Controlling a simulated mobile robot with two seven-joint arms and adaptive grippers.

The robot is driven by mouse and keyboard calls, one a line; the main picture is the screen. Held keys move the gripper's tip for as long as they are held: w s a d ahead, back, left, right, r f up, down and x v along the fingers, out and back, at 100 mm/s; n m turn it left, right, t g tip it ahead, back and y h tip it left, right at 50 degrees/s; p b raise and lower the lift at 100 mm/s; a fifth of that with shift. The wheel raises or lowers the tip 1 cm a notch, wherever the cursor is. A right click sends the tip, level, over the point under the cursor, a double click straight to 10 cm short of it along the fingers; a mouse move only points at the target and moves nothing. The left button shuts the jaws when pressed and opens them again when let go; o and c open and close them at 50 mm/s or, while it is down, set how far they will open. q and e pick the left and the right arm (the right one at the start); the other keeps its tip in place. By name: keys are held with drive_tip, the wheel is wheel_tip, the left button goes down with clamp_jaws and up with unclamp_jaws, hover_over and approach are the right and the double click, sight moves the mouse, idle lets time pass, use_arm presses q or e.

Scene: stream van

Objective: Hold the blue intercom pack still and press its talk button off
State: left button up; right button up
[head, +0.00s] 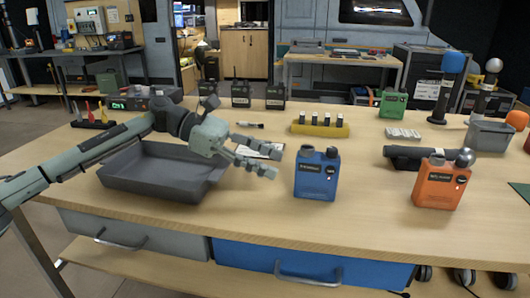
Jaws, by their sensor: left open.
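The blue intercom pack (316,178) stands upright on the wooden table, right of the middle. My left gripper (279,162) comes in from the left, over the table. Its fingers are open, point right towards the pack and end a little short of its left side. Nothing is between them. My right gripper is not in view.
A grey tray (125,183) lies under my left arm. An orange pack (441,188) and a dark cylinder (405,157) are to the right. A yellow holder (318,130), several black radios (241,96) and a green pack (392,104) stand behind. The table front before the blue pack is clear.

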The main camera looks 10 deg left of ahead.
sight(308, 178)
use_arm(q)
drive_tip(key=x, duration=0.3)
drive_tip(key=shift+s+d+p, duration=0.1)
drive_tip(key=shift+s+p, duration=0.05)
drive_tip(key=shift+p, duration=0.2)
drive_tip(key=x, duration=0.3)
drive_tip(key=shift+f, duration=0.15)
drive_tip(key=shift+d+f+b, duration=0.15)
drive_tip(key=shift+d+b, duration=0.2)
drive_tip(key=shift+d, duration=0.05)
drive_tip(key=shift+b+x, duration=0.35)
drive_tip(key=shift+x, duration=0.7)
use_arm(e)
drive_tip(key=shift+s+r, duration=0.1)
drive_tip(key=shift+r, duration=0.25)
use_arm(q)
drive_tip(key=c, duration=1.1)
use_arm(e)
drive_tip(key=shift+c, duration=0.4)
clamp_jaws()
